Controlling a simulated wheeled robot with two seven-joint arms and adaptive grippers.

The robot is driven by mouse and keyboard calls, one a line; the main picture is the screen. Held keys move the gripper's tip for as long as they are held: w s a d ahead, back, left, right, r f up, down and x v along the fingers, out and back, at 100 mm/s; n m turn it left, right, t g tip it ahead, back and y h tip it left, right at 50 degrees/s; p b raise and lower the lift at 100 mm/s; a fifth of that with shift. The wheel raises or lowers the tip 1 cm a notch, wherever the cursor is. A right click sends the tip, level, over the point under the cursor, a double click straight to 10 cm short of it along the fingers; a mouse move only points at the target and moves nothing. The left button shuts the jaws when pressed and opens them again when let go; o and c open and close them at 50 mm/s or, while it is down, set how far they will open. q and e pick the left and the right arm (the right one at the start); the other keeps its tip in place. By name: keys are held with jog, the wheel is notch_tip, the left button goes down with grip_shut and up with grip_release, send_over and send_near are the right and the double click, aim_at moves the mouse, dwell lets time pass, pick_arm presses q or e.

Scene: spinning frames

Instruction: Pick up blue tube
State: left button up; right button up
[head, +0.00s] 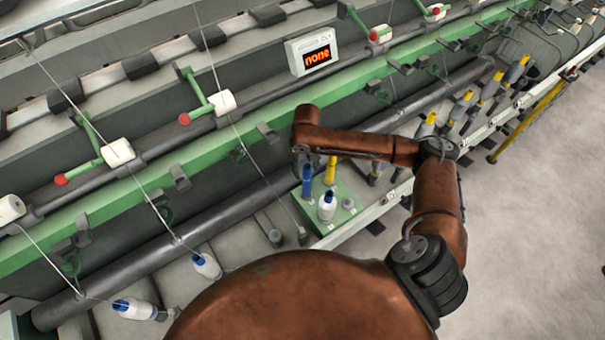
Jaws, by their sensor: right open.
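A blue tube (307,182) stands upright on a small green tray (347,217) near the middle of the head view. A yellow tube (331,170) stands just right of it, and a bobbin of white yarn with a blue top (327,206) stands in front. My right arm reaches over from the right. My right gripper (304,160) points down over the top of the blue tube and is open. It is small and dark here, so whether its fingers touch the tube or surround it I cannot tell. My left gripper is out of view.
The spinning frame's green rail (262,118) runs diagonally behind the tray. A display reading "none" (317,58) stands above it. Yarn bobbins (206,265) stand at lower left, with taut threads above them. Several yellow-topped spindles (462,103) line the right. The floor (530,220) is clear.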

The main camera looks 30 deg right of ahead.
aim_at(307, 179)
jog(key=shift+w+f, duration=0.2)
jog(key=shift+f, duration=0.8)
jog(key=shift+s+d+f, duration=0.1)
jog(key=shift+d+f, duration=0.05)
jog(key=shift+f, duration=0.4)
jog(key=f, duration=0.4)
jog(key=shift+d+f, duration=0.2)
jog(key=shift+f, duration=0.15)
grip_shut()
jog(key=shift+r, duration=0.1)
